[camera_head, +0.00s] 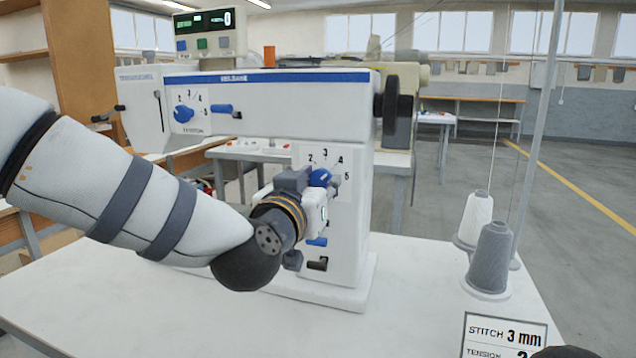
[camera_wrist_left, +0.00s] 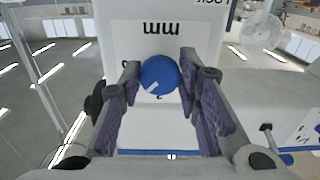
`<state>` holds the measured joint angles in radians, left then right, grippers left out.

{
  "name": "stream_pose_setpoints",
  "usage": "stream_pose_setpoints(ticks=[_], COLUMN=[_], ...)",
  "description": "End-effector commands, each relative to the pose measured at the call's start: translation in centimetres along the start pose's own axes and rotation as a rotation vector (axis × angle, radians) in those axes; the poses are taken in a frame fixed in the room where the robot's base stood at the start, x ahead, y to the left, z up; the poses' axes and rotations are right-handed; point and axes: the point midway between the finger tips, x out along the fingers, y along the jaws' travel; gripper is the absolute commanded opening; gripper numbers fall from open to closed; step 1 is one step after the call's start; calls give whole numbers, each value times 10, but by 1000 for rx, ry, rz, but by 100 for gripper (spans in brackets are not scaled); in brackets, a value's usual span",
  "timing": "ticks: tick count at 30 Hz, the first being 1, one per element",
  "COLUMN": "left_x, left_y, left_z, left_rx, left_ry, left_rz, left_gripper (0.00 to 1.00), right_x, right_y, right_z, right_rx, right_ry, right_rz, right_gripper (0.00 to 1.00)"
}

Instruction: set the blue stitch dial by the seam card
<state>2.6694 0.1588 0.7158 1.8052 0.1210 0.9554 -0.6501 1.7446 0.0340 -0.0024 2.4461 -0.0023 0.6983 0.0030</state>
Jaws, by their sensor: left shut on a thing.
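The blue stitch dial (camera_head: 320,177) is on the upright column of the white sewing machine (camera_head: 334,240), with numbers 2 to 5 visible around it. My left gripper (camera_head: 316,183) is shut on the dial. In the left wrist view the blue dial (camera_wrist_left: 158,76) sits between the two fingertips of the left gripper (camera_wrist_left: 160,82); its white mark points to the lower left there, and that view is upside down. The seam card (camera_head: 504,336) at bottom right reads STITCH 3 mm; its TENSION line is partly cut off. My right gripper is not seen.
Another blue dial (camera_head: 184,113), marked TENSION, is on the machine's left end. Grey (camera_head: 490,260) and white (camera_head: 475,220) thread cones stand at right. The front table (camera_head: 410,300) is mostly clear.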

Motion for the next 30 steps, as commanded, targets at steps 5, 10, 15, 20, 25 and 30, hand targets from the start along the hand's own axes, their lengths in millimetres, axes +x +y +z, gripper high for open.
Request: stream_pose_setpoints(ticks=[5, 10, 15, 20, 25, 30], left_x=[-1, -1, -1, -1, -1, 0], left_y=[0, 1, 1, 1, 1, 1], left_z=[-3, -3, -3, -3, -2, -1], left_rx=[-87, -222, -370, -495, -607, -687], left_ry=[2, 2, 1, 2, 1, 0], left_rz=[0, 1, 1, 1, 1, 0], left_gripper=[3, 3, 3, 3, 3, 3], right_x=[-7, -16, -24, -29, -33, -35], right_y=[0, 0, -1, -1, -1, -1], right_z=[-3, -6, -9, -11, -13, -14], right_rx=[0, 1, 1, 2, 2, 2], right_ry=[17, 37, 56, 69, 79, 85], right_rz=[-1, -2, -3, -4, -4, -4], right_gripper=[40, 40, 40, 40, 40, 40])
